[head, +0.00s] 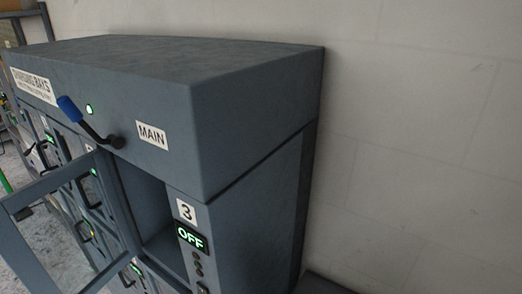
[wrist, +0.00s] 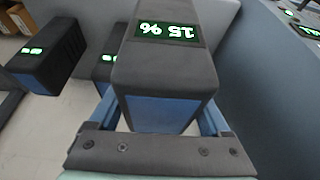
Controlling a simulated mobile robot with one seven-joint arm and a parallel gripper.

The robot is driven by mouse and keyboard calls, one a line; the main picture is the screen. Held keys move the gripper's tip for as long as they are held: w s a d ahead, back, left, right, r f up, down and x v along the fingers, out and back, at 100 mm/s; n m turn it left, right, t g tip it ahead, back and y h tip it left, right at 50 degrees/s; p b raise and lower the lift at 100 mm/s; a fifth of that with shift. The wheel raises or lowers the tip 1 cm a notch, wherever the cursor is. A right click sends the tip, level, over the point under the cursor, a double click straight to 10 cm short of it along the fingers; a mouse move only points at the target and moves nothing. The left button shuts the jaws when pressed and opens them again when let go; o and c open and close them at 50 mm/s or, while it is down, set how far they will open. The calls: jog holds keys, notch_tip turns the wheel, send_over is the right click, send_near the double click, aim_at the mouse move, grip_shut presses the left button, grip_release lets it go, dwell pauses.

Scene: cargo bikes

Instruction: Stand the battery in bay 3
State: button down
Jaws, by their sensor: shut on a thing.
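A dark grey battery with blue lower sides (wrist: 165,70) fills the middle of the wrist view. Its display reads 15 %, upside down in this picture. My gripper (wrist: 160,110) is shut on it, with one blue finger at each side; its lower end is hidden. In the head view, bay 3 (head: 150,200) is the opening in the grey cabinet beside the label 3. Its framed door (head: 18,203) stands open to the left. Its display (head: 191,238) reads OFF. My gripper is not in the head view.
A MAIN lever with a blue grip (head: 70,108) sticks out above bay 3, near a lit green lamp (head: 89,109). Other closed bays line the cabinet to the left. Two more dark batteries (wrist: 45,62) (wrist: 106,66) stand in the wrist view. A pale wall (head: 420,130) is at right.

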jog(key=s+a+f+n+y+b, duration=0.1)
jog(key=a+f+n, duration=0.1)
jog(key=a, duration=0.4)
jog(key=s+a+f+n+y+b, duration=0.1)
jog(key=a+f+n, duration=0.2)
jog(key=a, duration=0.3)
jog(key=shift+s+a+f+n+t, duration=0.15)
jog(key=shift+n+t, duration=0.15)
jog(key=shift+n, duration=0.4)
